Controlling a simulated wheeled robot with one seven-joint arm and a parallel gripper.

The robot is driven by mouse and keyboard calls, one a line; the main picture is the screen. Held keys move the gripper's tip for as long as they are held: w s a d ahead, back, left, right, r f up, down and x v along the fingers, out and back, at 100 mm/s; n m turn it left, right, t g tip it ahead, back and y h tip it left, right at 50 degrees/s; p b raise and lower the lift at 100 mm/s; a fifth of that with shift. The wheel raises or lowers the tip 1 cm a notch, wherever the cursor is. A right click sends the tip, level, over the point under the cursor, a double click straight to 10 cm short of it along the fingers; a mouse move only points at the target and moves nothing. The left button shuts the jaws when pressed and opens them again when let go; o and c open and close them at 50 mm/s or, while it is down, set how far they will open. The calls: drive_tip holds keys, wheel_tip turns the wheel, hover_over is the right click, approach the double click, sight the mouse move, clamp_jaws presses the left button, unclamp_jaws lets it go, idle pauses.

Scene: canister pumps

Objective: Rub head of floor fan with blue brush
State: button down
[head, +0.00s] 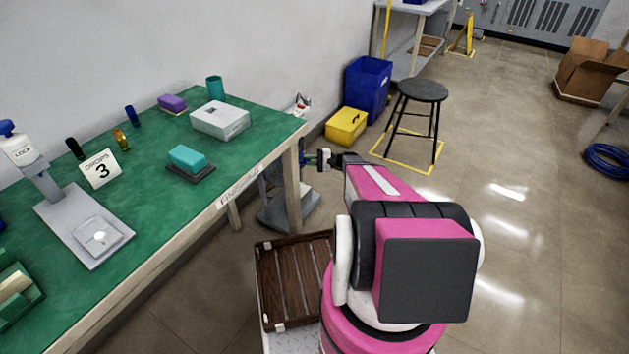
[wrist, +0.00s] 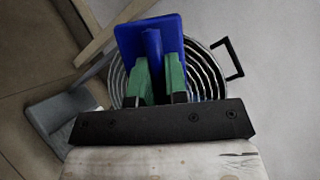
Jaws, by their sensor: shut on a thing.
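The blue brush (wrist: 152,38) is held between the green fingers of my gripper (wrist: 158,80) in the wrist view. Its broad blue back faces the camera, so its rubbing side is hidden. The floor fan's round wire head (wrist: 204,72) lies directly behind the brush, with a black handle at its right. I cannot tell whether brush and grille touch. The fan's grey base (wrist: 58,112) shows at left. In the head view, my gripper (head: 314,161) is beside the green table's right end, above the fan's base (head: 275,212); the fan head is mostly hidden there.
The green-topped table (head: 145,135) stands close to my gripper, its leg (head: 292,185) beside the fan. A wooden slatted crate (head: 293,275) is low in front. A yellow bin (head: 346,126), blue bin (head: 368,88) and black stool (head: 423,91) stand beyond.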

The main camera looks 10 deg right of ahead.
wheel_tip(320, 180, down, 11)
drive_tip(key=d+m+t, duration=0.3)
drive_tip(key=t, duration=0.5)
drive_tip(key=w+a, duration=0.3)
drive_tip(key=a, duration=0.1)
drive_tip(key=shift+w+a+f+y, duration=0.15)
drive_tip(key=shift+w+a+y, duration=0.15)
drive_tip(key=shift+w+a, duration=0.1)
drive_tip(key=shift+w+a, duration=0.65)
drive_tip(key=shift+w, duration=0.1)
idle(0.5)
drive_tip(key=w+d, duration=0.7)
drive_tip(key=shift+w+d, duration=0.35)
drive_tip(key=shift+w, duration=0.05)
idle(1.1)
drive_tip(key=shift+s+a, duration=0.1)
